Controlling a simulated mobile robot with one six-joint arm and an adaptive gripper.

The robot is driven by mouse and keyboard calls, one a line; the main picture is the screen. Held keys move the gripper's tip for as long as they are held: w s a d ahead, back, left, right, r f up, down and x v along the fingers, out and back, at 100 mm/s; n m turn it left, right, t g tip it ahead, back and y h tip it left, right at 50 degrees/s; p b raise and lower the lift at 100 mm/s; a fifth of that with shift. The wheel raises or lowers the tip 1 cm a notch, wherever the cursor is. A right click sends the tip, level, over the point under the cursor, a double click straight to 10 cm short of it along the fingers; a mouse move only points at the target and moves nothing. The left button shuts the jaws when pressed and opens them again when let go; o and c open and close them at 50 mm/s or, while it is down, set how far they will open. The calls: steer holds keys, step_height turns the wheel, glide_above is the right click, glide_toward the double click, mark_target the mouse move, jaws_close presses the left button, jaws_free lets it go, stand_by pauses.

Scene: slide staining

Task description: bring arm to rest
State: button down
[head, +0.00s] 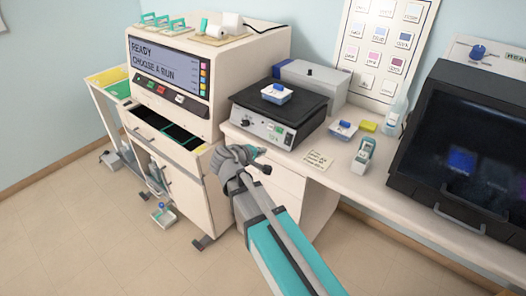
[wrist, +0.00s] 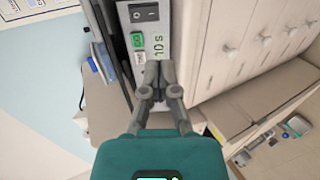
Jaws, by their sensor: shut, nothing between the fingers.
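My arm reaches up from the bottom of the head view, over the floor and in front of the bench. Beyond the fingertips is a device panel (wrist: 151,38) with a black switch, a green button and a "10 s" mark. I cannot tell whether the fingertips touch it.
The cabinet machine (head: 170,75) at left reads READY, its drawer (head: 165,133) open. On the bench (head: 330,178) are a blue-and-white box (head: 343,130), a teal-grey item (head: 363,155), a bottle (head: 396,115) and a dark-fronted hood (head: 465,150). Floor at lower left is mostly clear.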

steer(key=s+d+f+m+g+y+p, duration=0.1)
steer(key=s+d+f+m+g+y, duration=0.3)
steer(key=s+d, duration=0.2)
steer(key=s+d+f+m+g+y, duration=0.4)
steer(key=s+d+f+m+g, duration=0.1)
steer(key=s, duration=0.5)
steer(key=shift+d+g+y+p, duration=0.3)
steer(key=shift+d+y+p, duration=0.1)
steer(key=shift+d, duration=0.3)
